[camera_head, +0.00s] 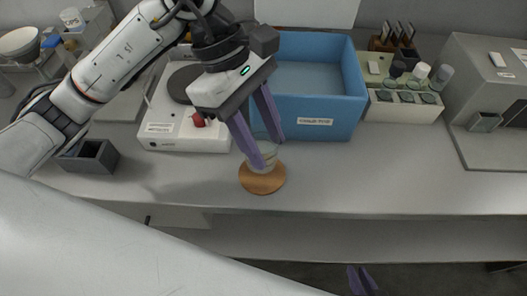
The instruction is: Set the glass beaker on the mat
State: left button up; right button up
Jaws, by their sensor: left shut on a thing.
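The glass beaker (262,167) is a small clear vessel, partly hidden by the fingers of my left gripper (268,152). My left gripper reaches down from above and is shut on the beaker. The mat (262,187) is a round brown disc near the front of the bench. The beaker is upright over the mat; I cannot tell whether its base touches it. My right gripper (362,280) shows only as purple fingertips at the bottom edge, below the bench, and its opening is unclear.
A blue tub (350,115) stands right behind the beaker. A white stirrer device (165,140) with a red knob is to the left. A rack with several vials (405,110) and a grey machine (470,85) are at the right. The bench front right of the mat is clear.

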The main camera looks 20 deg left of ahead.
aim_at(264, 155)
pick_arm(q)
jog(key=shift+f, duration=2)
jog(key=shift+f, duration=0.15)
jog(key=o, duration=1.1)
jog(key=shift+r, duration=0.35)
jog(key=v, duration=1.1)
jog(key=shift+a+r, duration=0.25)
jog(key=shift+r, duration=0.05)
